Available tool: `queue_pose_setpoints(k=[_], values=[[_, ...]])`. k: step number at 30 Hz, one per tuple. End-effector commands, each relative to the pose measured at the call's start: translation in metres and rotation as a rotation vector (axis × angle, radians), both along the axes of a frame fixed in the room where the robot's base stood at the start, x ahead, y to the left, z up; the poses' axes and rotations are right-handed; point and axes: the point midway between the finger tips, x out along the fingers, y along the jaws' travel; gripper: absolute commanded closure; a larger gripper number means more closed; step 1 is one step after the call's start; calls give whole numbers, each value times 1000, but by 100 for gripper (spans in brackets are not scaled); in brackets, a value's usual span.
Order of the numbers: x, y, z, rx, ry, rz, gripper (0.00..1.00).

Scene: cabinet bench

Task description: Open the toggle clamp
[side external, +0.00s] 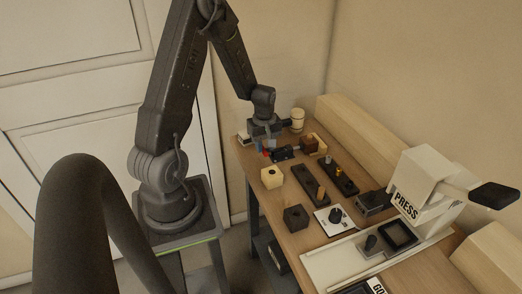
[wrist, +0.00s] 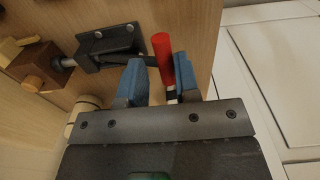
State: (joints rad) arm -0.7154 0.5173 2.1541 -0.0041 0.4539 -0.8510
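The toggle clamp (wrist: 108,47) has a dark metal body on a plate bolted to the wooden bench. Its red handle (wrist: 162,50) lies at the right, and its plunger reaches left to a brown wooden block (wrist: 38,62), seemingly touching it. My gripper (wrist: 155,72) is open, its two blue fingers apart. The red handle lies between the fingers, close to the right one; whether they touch I cannot tell. In the side external view my gripper (side external: 265,147) is low over the bench's far left corner, with the clamp (side external: 284,154) just right of it, mostly small and dark.
A pale block with a hole (side external: 272,177), a dark block (side external: 296,217) and dark peg boards (side external: 314,186) stand nearer on the bench (side external: 256,196). A cream cylinder (side external: 298,119) stands behind my gripper. A white press (side external: 420,180) is to the right.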

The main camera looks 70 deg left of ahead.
Motion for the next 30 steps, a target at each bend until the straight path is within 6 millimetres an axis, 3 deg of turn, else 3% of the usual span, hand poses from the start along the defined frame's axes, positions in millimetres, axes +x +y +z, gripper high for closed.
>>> queue_pose_setpoints(k=[1, 14, 18, 21, 30], values=[[-8, -3, -7, -15, 23, 1, 78], [-5, -2, -1, -15, 23, 3, 75], [-1, -2, 7, -14, 23, 1, 87], [2, -2, 10, -14, 21, 1, 90], [5, -2, 12, -10, 12, 1, 85]])
